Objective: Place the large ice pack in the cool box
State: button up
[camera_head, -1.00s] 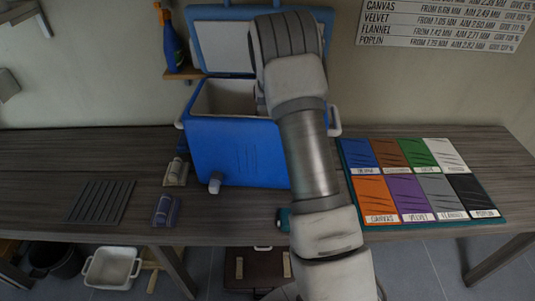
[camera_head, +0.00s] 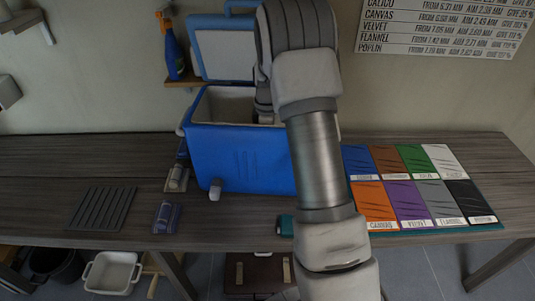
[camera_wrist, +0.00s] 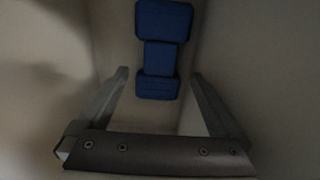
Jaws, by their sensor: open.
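The cool box (camera_head: 240,157) is a blue chest with a pale inside. It stands open on the table with its lid (camera_head: 225,52) raised at the back. A blue ice pack (camera_wrist: 160,56), two wide blocks joined by a narrower middle, lies inside against the pale surface in the wrist view. My gripper (camera_wrist: 160,76) is open, with its fingers apart and pointing into the box. The pack shows between and beyond the fingertips, and no finger visibly grips it. In the head view my arm hides the box's right side, and the pack is out of sight.
A grey ribbed mat (camera_head: 102,209) and small items (camera_head: 167,217) lie left of the box. A colour sample board (camera_head: 415,187) lies to the right. A teal object (camera_head: 285,225) at the table's front is partly behind my arm. A spray bottle (camera_head: 171,47) stands on a wall shelf.

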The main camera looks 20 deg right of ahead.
jog(key=shift+r, duration=2.3)
